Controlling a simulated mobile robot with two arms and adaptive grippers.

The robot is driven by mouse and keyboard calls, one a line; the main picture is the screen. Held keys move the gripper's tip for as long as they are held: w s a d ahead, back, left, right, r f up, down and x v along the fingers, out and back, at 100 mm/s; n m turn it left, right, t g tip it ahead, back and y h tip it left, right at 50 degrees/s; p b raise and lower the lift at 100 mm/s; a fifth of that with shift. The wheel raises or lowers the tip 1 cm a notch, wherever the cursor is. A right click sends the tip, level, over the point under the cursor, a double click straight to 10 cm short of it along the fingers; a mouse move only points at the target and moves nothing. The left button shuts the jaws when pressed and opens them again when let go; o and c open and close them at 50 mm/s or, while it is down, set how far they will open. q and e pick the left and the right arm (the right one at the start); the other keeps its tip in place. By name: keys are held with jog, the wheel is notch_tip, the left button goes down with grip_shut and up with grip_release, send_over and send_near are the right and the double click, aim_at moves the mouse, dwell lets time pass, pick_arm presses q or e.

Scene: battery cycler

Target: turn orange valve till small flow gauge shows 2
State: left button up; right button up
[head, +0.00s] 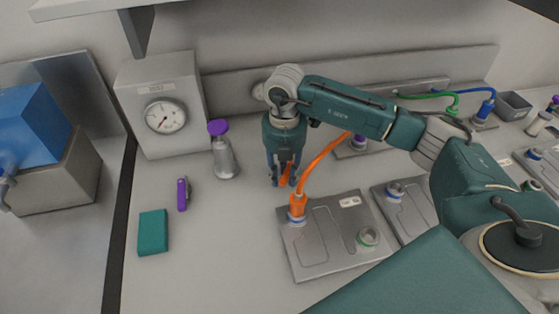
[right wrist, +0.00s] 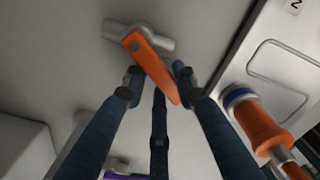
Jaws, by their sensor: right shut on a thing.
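The orange valve handle (head: 286,172) is a flat orange lever, mostly hidden by my right gripper (head: 284,180) in the head view. In the right wrist view the lever (right wrist: 152,66) sits slanted on a grey metal valve body (right wrist: 117,31). My right gripper (right wrist: 157,84) reaches down from above, its fingers on both sides of the lever and shut on it. A round white gauge (head: 165,116) with a thin needle is on the grey box at the back left; its numbers are too small to read. My left gripper is not in view.
An orange hose connector (head: 297,206) stands on a metal plate (head: 325,255) just right of the gripper. A purple-capped bottle (head: 224,158) is to its left. A purple marker (head: 183,194) and a teal block (head: 153,232) lie further left, with bare table between.

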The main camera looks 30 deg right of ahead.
aim_at(284, 174)
notch_tip(284, 174, up, 8)
jog(key=p, duration=0.5)
jog(key=shift+s+d+r, duration=0.1)
dwell(0.4)
